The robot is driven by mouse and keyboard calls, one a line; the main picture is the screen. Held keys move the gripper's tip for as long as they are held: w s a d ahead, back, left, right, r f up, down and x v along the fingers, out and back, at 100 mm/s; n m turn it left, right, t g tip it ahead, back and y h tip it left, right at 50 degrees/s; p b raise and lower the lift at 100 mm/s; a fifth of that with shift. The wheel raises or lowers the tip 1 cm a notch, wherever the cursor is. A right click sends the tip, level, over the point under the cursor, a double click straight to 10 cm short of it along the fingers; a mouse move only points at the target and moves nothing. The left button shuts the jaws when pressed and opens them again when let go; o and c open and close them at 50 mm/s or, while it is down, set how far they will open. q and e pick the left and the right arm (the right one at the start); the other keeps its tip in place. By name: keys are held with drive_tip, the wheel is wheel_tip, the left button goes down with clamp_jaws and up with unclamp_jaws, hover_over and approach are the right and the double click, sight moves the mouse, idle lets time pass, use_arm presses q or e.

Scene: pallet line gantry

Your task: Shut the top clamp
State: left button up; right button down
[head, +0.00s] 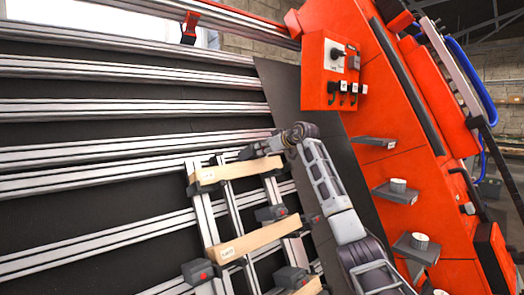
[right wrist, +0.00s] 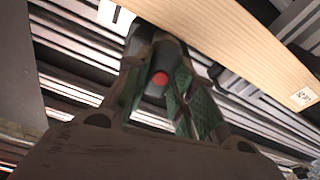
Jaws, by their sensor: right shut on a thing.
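My right gripper (head: 250,152) comes in from the right and reaches the right end of the top wooden slat (head: 238,171). In the right wrist view its fingers (right wrist: 167,98) are closed on both sides of a dark clamp part with a red round end, the top clamp (right wrist: 165,55). That clamp sits against the pale wooden slat (right wrist: 235,45), which has a small white label. In the head view the gripper and forearm largely hide the top clamp, so its exact position is unclear. My left gripper is not in view.
Lower clamps with red buttons (head: 197,271) sit by the middle wooden slat (head: 245,242) and at a right-hand post (head: 270,213). Long aluminium rails (head: 130,107) run behind. An orange machine frame (head: 400,200) with small shelves and a control box (head: 330,75) stands at right.

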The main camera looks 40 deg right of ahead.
drive_tip(key=shift+m, duration=1.6)
drive_tip(key=c, duration=1.3)
unclamp_jaws()
drive_tip(key=shift+s, duration=0.1)
drive_tip(key=shift+w+r+b+v, duration=0.1)
drive_tip(key=shift+r+v, duration=0.1)
drive_tip(key=shift+v, duration=1.25)
drive_tip(key=shift+w+r+b+v, duration=0.15)
drive_tip(key=shift+r+v, duration=0.1)
drive_tip(key=shift+v, duration=1.25)
drive_tip(key=shift+r+b+v, duration=0.1)
drive_tip(key=shift+r+v, duration=0.1)
drive_tip(key=shift+v, duration=1.25)
drive_tip(key=shift+a, duration=0.1)
